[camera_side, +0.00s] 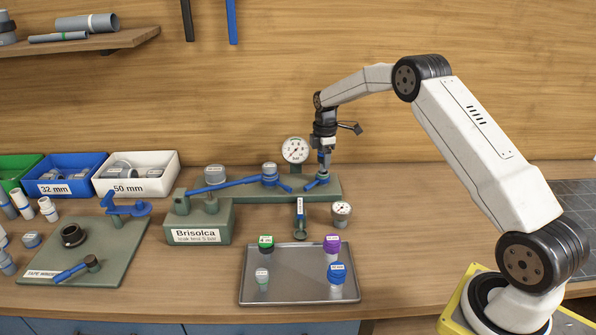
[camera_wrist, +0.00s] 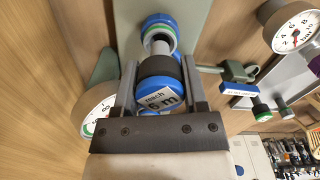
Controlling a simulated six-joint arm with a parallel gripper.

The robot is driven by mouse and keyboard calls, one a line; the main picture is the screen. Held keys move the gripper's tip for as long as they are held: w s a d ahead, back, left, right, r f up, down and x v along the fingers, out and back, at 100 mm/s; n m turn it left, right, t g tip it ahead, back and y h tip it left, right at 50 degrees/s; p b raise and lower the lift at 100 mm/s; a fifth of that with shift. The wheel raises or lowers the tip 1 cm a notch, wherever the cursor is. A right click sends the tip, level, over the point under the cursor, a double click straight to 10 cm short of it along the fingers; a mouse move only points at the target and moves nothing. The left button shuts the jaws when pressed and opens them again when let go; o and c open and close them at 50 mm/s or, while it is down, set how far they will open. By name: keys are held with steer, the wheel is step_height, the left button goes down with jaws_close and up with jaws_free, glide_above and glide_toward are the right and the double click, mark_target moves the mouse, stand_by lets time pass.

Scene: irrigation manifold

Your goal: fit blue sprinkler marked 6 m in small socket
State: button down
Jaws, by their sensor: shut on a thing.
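My gripper (camera_wrist: 155,100) is shut on a blue sprinkler (camera_wrist: 162,95) with a black band and a white label reading "reach 6 m". In the side view my gripper (camera_side: 323,158) points down over the right end of the green manifold (camera_side: 335,191). Blue parts (camera_side: 317,182) show at the manifold directly below it. In the wrist view a grey stem and a blue-and-green ringed fitting (camera_wrist: 158,22) show beyond the sprinkler. The small socket itself is hidden, and I cannot tell whether the sprinkler touches it.
A gauge (camera_side: 295,150) stands close behind my gripper. A capped fitting (camera_side: 269,172) is to the left on the manifold. A metal tray (camera_side: 299,285) in front holds several other sprinklers. A second gauge (camera_side: 341,213) stands between. The bench (camera_side: 430,225) at right is clear.

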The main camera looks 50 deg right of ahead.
steer(key=shift+f, duration=1.45)
stand_by(1.8)
steer(key=shift+c, duration=0.3)
jaws_free()
steer(key=shift+o, duration=0.3)
steer(key=shift+r, duration=0.2)
steer(key=shift+r, duration=3.3)
steer(key=shift+a, duration=0.1)
